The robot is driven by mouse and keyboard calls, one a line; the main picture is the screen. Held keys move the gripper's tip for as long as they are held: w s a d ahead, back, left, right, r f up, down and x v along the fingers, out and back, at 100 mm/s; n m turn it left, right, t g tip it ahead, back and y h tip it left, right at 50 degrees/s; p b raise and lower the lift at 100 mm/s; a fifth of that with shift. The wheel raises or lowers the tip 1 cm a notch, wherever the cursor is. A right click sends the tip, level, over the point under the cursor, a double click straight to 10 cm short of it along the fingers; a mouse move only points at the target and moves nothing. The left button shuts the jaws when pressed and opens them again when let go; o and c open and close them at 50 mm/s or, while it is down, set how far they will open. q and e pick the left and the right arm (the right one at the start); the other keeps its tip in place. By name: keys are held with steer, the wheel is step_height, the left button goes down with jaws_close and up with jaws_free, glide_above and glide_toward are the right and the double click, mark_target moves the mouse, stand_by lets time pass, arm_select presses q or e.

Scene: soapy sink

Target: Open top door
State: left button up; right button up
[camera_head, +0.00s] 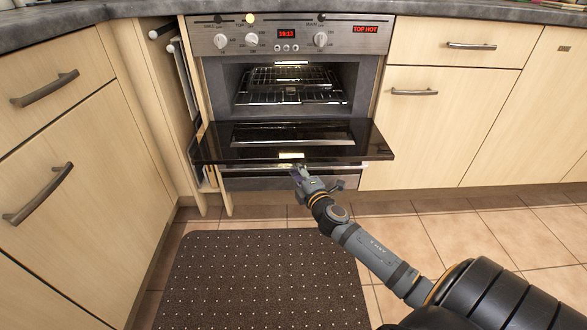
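The top oven door (350,136) is a dark glass panel, hinged at its bottom edge. It is folded down to about horizontal, with its front edge toward me. The upper oven cavity behind it is open, and wire racks (290,84) show inside. My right gripper (300,172) is just below and in front of the door's front edge, near the silver handle bar. Its fingers are small and partly dark against the oven, so I cannot tell whether they are open, shut or touching the handle. My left gripper is not in view.
A control panel (285,38) with knobs and a red clock runs above the oven. A lower oven door (288,181) sits below. Wooden cabinets stand on both sides, and a narrow pull-out (188,90) stands slightly open at left. A dark dotted mat (262,275) lies on the tiled floor.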

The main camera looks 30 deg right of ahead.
steer(key=shift+w+d, duration=0.15)
steer(key=shift+w, duration=0.75)
jaws_close()
